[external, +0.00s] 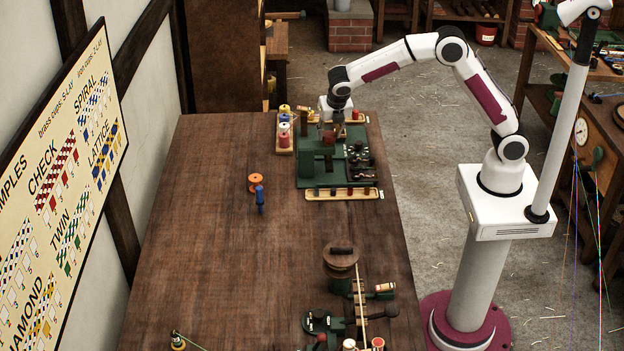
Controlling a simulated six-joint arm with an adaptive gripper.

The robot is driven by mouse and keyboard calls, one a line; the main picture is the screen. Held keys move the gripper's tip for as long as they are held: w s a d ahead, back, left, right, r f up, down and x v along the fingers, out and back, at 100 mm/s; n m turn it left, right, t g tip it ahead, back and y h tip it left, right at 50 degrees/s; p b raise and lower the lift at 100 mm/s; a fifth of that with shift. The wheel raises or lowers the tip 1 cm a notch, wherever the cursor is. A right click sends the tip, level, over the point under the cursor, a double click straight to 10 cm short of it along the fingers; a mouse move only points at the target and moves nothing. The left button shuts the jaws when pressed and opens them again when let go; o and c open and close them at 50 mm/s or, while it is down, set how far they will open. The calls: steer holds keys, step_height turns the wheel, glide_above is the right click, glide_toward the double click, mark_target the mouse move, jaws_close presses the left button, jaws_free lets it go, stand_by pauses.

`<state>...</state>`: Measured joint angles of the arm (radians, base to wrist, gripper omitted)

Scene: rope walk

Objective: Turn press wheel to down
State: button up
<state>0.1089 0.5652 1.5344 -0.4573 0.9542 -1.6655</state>
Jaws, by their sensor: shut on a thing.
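The green press (318,160) stands on a green base near the far right end of the wooden table. My gripper (338,128) points down at the top of the press, with its jaws closed at the press wheel (329,138). The wheel is small here, with a reddish part showing, and my fingers partly cover it. I cannot read its exact turn from this distance.
A tray of colored spools (284,130) stands left of the press. A yellow rack (344,194) lies along its near side. An orange spool (256,182) and a blue tool (260,200) stand mid-table. A winding device (340,258) is nearer.

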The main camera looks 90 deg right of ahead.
steer(key=o, duration=1.1)
steer(key=shift+n, duration=0.5)
steer(key=shift+s+d+n+t+y, duration=0.1)
steer(key=shift+n+t+y, duration=0.15)
steer(key=shift+n+t, duration=0.7)
steer(key=shift+s+n+t+y, duration=0.1)
steer(key=shift+n+t+y, duration=0.15)
steer(key=shift+n, duration=1.4)
